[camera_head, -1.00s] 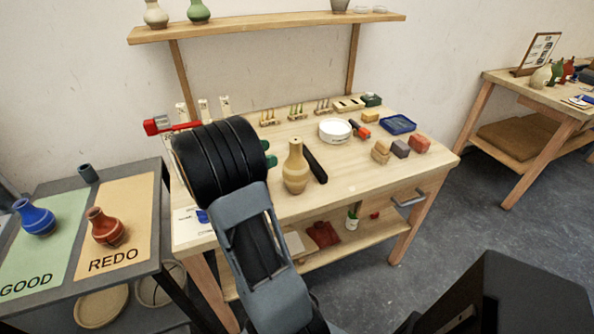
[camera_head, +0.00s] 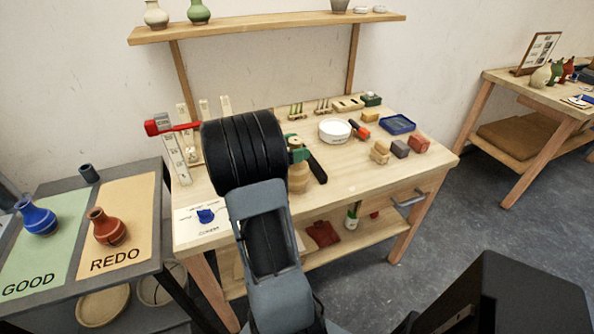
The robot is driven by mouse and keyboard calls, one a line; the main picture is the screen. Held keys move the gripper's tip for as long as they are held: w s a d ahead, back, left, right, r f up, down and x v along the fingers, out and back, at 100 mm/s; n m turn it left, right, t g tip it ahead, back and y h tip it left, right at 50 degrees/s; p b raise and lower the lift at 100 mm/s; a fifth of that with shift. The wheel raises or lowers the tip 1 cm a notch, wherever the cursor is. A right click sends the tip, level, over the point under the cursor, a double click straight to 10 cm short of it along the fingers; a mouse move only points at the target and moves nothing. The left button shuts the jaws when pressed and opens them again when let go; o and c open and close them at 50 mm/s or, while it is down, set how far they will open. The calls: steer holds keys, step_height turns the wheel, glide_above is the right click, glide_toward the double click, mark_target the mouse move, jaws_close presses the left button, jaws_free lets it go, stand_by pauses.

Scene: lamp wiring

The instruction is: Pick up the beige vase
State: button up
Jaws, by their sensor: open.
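The beige vase (camera_head: 298,180) stands upright on the wooden workbench (camera_head: 350,178), mostly hidden behind my arm and gripper. Its lower body shows, and a bit of its top shows at the green fingers. My gripper (camera_head: 298,149) has green fingertips at the height of the vase's neck. It is open, with the neck seeming to lie at or between the fingers. I cannot tell whether they touch it.
A black tool (camera_head: 317,168) lies just right of the vase. A white round dish (camera_head: 335,130), blocks (camera_head: 401,148) and a blue tray (camera_head: 398,124) lie further right. A side table (camera_head: 160,215) at left has GOOD and REDO areas with vases. A red clamp-like thing (camera_head: 160,124) shows left of my arm.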

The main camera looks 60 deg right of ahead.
steer(key=shift+c, duration=0.3)
jaws_close()
stand_by(0.3)
